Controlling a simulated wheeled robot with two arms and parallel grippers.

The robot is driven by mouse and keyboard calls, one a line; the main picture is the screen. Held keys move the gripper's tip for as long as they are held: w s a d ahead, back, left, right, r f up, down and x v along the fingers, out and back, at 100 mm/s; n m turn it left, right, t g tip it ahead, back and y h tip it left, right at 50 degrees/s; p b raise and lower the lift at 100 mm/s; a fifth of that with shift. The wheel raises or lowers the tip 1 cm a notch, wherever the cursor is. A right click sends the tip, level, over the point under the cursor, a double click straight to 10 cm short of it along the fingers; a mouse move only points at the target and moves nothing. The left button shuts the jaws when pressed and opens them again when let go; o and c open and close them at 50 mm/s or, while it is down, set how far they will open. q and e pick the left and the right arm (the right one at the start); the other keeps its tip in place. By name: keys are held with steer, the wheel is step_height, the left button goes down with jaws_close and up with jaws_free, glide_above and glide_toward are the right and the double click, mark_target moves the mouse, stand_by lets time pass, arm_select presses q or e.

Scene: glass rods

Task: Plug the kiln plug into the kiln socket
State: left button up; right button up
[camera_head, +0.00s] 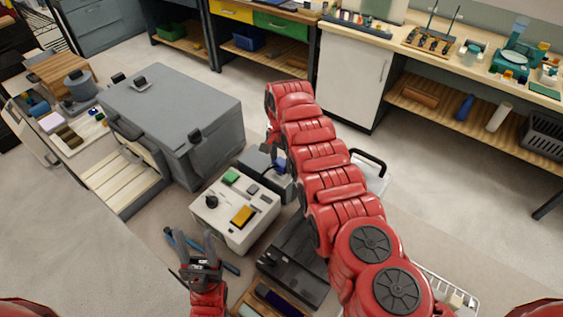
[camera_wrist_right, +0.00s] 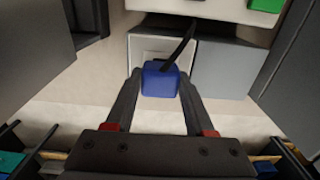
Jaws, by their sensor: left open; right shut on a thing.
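The blue kiln plug (camera_wrist_right: 160,79) is between the fingertips of my right gripper (camera_wrist_right: 158,88), with a black cable rising from it. The plug also shows in the head view (camera_head: 281,166), partly hidden by my right arm. Just beyond it in the wrist view is a grey box with a pale square panel (camera_wrist_right: 147,49), which looks like the kiln socket; its opening is not visible. I cannot tell whether plug and panel touch. My left gripper (camera_head: 198,243) is open and empty, low in the head view, near the white control box.
The grey kiln (camera_head: 215,110) stands at the left. The white control box (camera_head: 262,213) has a green button, a black knob and a yellow switch. Benches line the back.

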mark_target(281, 161)
steer(key=shift+f+b, duration=0.55)
steer(key=shift+b, duration=0.05)
stand_by(0.6)
steer(key=o, duration=1.3)
steer(key=shift+o, duration=0.2)
steer(key=shift+r, duration=0.1)
step_height(281, 161, up, 6)
steer(key=p, duration=0.4)
steer(key=shift+w+p, duration=0.1)
steer(key=shift+p, duration=0.2)
step_height(281, 161, up, 11)
